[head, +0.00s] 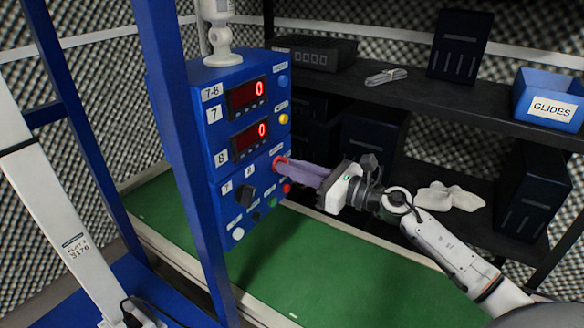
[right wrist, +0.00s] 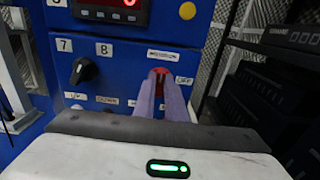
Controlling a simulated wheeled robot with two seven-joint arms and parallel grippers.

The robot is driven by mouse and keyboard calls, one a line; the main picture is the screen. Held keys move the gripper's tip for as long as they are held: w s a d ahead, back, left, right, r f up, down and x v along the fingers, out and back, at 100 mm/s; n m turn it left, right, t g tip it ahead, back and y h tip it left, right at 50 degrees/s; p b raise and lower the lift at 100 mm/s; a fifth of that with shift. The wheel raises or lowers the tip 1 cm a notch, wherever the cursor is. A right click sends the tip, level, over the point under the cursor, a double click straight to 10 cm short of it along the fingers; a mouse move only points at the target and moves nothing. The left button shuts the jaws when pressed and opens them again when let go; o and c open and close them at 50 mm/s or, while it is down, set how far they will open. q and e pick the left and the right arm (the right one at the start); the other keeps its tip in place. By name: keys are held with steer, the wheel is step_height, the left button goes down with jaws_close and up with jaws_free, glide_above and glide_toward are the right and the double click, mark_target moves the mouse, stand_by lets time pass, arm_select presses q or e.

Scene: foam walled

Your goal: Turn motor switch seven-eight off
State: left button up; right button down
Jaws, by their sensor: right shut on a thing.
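The blue control panel (head: 212,125) carries a 7-8 label and two red displays that read 0. A red switch (right wrist: 161,72) on its lower part has a small label above it, too blurred to read, and an OFF label (right wrist: 184,80) to its right. The switch also shows in the head view (head: 278,162), partly hidden by my fingers. My right gripper (head: 287,166) comes in from the right. Its purple fingers are shut on the red switch, as the right wrist view (right wrist: 161,84) shows. My left gripper is not in view.
A black knob (head: 242,192) between labels 7 and 8 sits left of the red switch, with several buttons below. A blue upright (head: 180,130) stands before the panel. Dark shelves at right hold a blue GLIDES bin (head: 548,98) and a white cloth (head: 450,196). A green belt (head: 330,270) runs below.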

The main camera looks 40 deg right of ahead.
arm_select(q)
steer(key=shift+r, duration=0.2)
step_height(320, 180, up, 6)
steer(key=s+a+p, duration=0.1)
steer(key=p, duration=0.9)
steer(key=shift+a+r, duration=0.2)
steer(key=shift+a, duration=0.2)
arm_select(e)
steer(key=shift+d+f+m, duration=0.1)
steer(key=shift+m, duration=4.35)
steer(key=shift+d+f+m, duration=0.1)
steer(key=shift+m, duration=4.35)
steer(key=c, duration=1.8)
jaws_free()
